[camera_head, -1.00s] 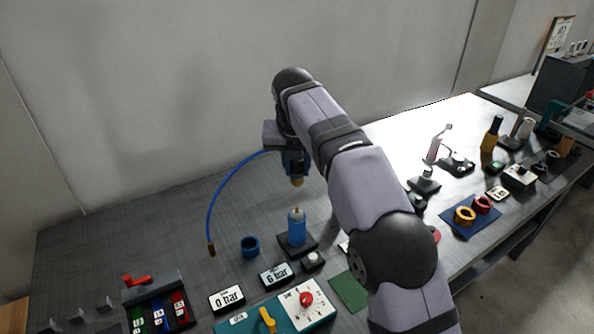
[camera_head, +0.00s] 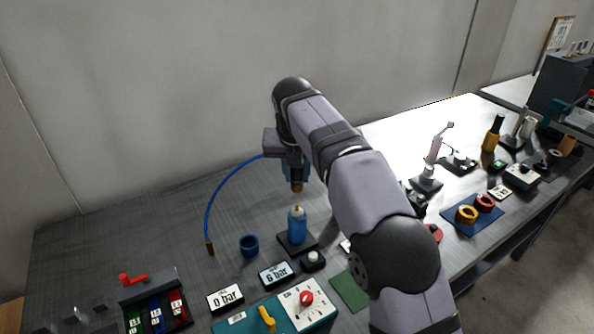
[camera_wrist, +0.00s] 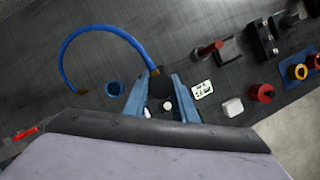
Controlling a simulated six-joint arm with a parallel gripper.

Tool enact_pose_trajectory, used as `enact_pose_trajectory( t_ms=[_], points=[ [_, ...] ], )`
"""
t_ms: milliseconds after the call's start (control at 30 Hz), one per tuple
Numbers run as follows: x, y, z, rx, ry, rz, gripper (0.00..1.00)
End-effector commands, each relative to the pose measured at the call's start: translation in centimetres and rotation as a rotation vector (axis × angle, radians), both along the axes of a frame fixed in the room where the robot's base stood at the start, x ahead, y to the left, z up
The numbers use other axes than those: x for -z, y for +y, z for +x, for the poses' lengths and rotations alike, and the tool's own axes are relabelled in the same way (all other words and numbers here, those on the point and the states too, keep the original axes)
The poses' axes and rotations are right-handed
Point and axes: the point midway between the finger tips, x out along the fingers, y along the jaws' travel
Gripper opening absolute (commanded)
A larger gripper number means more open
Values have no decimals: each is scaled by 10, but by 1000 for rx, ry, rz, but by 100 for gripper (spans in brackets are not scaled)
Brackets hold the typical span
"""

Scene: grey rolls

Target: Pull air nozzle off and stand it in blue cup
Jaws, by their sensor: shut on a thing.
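My gripper (camera_head: 297,176) is shut on a fitting at the end of the blue hose, which looks like the air nozzle. Its brass-coloured tip (camera_head: 297,187) points down, a little above a blue post (camera_head: 297,228) with a small brass top on a black base. Tip and post are apart. The blue cup (camera_head: 249,246) stands upright on the table left of the post. In the wrist view, the gripper fingers (camera_wrist: 161,94) are around a dark body (camera_wrist: 161,90) that they partly hide; the cup (camera_wrist: 114,89) is to their left.
The blue hose (camera_head: 213,195) arches from a fitting on the table to my gripper. A 6 bar display (camera_head: 276,275), a 0 bar display (camera_head: 225,298) and a teal panel (camera_head: 240,324) lie in front. Table around the cup is clear.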

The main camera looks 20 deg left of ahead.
Motion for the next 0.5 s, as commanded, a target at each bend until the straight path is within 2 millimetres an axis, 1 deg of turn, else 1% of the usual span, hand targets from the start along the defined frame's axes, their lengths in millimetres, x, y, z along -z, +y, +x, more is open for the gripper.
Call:
enact_pose_trajectory(
  t_ms=[300, 500],
  points=[
    [18, 0, 0, 0, -1, 0, 0],
    [23, 0, 0, 0, -2, 0, 0]
  ],
)
